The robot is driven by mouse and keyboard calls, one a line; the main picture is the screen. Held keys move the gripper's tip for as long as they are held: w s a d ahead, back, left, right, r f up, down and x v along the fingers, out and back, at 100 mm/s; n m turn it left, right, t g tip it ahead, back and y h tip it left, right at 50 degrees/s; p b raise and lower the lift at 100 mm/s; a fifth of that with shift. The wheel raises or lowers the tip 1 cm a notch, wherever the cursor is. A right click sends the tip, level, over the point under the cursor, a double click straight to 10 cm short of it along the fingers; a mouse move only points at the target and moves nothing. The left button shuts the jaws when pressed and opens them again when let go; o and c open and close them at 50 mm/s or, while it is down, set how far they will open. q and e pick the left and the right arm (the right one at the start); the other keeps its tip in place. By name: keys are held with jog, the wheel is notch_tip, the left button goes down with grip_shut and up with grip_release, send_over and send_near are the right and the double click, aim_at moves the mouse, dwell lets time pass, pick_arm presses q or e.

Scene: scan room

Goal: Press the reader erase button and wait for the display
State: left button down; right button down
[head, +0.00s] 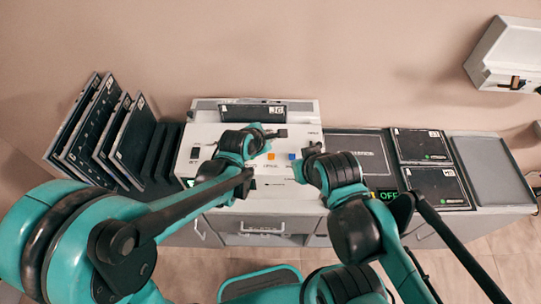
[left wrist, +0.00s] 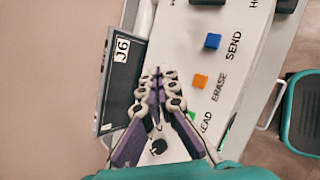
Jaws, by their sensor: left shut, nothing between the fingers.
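The white reader (head: 305,118) stands on the counter against the wall. Its orange button (head: 270,156) shows between my arms; in the left wrist view the orange button (left wrist: 200,80) sits beside the word ERASE. My left gripper (head: 279,133) is over the reader, behind the orange button. In the left wrist view my left gripper (left wrist: 163,73) is shut and empty, its tips apart from the button in the picture. My right gripper (head: 312,149) is at the reader's right side; its fingers are too small to judge. My left arm hides part of the reader's front.
A blue SEND button (left wrist: 212,41) and a partly hidden green button (left wrist: 191,115) flank the orange one. A dark plate (head: 252,112) stands at the reader's back. Racked plates (head: 90,125) stand left; flat cassettes (head: 422,146) and an empty grey tray (head: 490,170) lie right.

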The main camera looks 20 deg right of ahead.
pick_arm(q)
jog(key=b, duration=0.6)
send_over(270, 158)
notch_tip(270, 158, down, 8)
jog(key=shift+d+r, duration=0.1)
jog(key=shift+f+b, duration=0.45)
jog(key=shift+b, duration=0.05)
dwell(0.6)
jog(key=shift+f+b, duration=0.4)
jog(key=shift+b, duration=0.05)
jog(key=shift+f+b, duration=0.5)
jog(key=shift+f, duration=0.05)
dwell(0.5)
dwell(0.4)
jog(key=shift+r+p, duration=0.7)
jog(key=shift+r, duration=0.3)
